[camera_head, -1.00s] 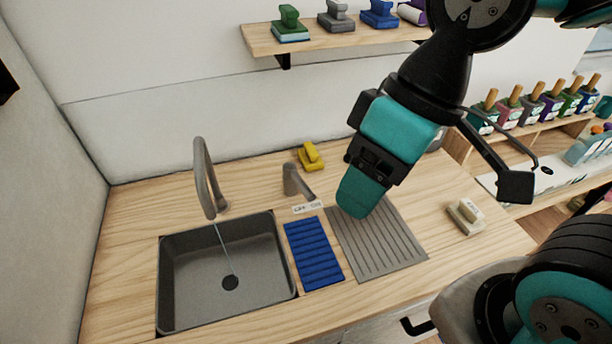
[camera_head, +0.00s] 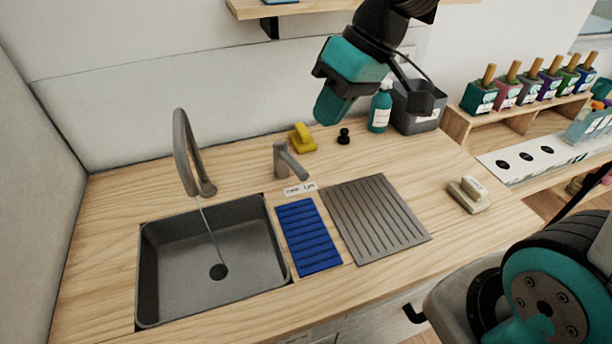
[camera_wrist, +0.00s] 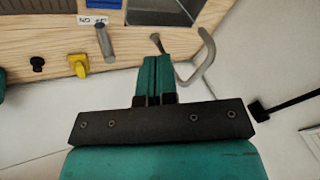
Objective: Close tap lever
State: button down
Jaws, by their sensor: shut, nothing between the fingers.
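The grey tap lever (camera_head: 290,160) stands on the wooden counter behind a small OFF/ON label (camera_head: 300,189), its handle slanting to the right and forward. It also shows in the wrist view (camera_wrist: 105,42), left of my fingers. The grey curved faucet (camera_head: 187,150) stands to its left, and a thin stream of water (camera_head: 211,232) runs from it into the dark sink (camera_head: 165,298). My gripper (camera_head: 323,112) is shut and empty, above and to the right of the lever, apart from it. In the wrist view its teal fingers (camera_wrist: 154,78) are together.
A yellow stamp-like object (camera_head: 302,138) and a small black knob (camera_head: 344,136) stand behind the lever. A blue ribbed mat (camera_head: 308,236) and a grey drainboard (camera_head: 376,220) lie in front. A teal bottle (camera_head: 380,108) and grey bin (camera_head: 420,106) stand at the back right.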

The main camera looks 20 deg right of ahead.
aim_at(301, 167)
jog(key=w+d+f+m+t+y+b, duration=0.15)
jog(key=w+d+f+b, duration=0.55)
jog(key=w+d+f, duration=0.7)
jog(key=a+r+p+x, duration=0.1)
jog(key=a+p+x, duration=0.1)
jog(key=x, duration=1.2)
jog(key=shift+a+m+t+p, duration=0.35)
jog(key=shift+a+p, duration=0.05)
jog(key=shift+h, duration=0.25)
jog(key=shift+s+a+b, duration=0.25)
jog(key=shift+a, duration=0.35)
jog(key=shift+s+a+b, duration=0.25)
jog(key=shift+s+a, duration=0.05)
jog(key=shift+a, duration=0.25)
jog(key=shift+d+r, duration=0.1)
jog(key=shift+d, duration=0.05)
